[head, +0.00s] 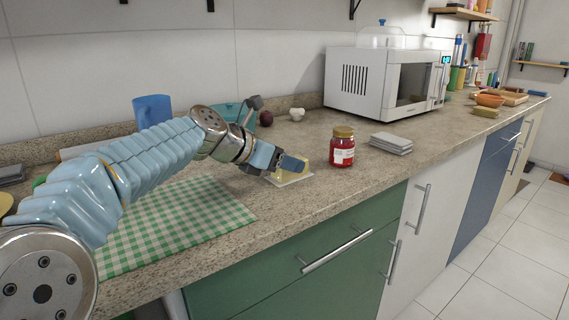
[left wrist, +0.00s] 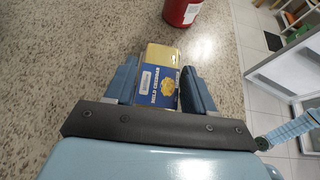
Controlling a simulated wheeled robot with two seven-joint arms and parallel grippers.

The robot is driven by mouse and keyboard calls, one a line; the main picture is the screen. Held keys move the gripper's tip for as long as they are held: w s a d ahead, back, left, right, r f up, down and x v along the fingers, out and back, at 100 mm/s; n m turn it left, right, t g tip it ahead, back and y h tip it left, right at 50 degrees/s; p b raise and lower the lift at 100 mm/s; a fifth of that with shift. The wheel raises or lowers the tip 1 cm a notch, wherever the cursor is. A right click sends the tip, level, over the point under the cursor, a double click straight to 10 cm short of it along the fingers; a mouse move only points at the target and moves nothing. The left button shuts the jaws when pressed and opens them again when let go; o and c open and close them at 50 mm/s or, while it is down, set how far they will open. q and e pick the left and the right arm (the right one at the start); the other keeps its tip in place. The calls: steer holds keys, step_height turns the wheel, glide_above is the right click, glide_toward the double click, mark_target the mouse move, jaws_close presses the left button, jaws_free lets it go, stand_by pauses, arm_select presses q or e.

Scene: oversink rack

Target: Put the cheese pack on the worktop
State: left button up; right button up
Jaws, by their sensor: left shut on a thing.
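The cheese pack (left wrist: 160,78) is yellow with a blue "Mild Cheddar" label, seen between the fingers in the left wrist view. My left gripper (left wrist: 160,88) is shut on it, one finger on each side. In the head view, my left gripper (head: 285,163) reaches over the granite worktop (head: 330,205), and a pale yellow part of the cheese pack (head: 302,174) shows beside the fingers. The pack is at or just above the worktop; I cannot tell if it touches. My right gripper is not in view.
A red jar (head: 342,148) with a gold lid stands close to the pack. A grey stack (head: 391,143) lies to its right. The white microwave (head: 362,85) is behind. A green checked cloth (head: 175,220) lies nearer. The worktop's front edge is close.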

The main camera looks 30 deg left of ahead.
arm_select(q)
steer(key=o, duration=1.3)
steer(key=shift+o, duration=0.2)
steer(key=shift+r, duration=0.1)
steer(key=v, duration=1.2)
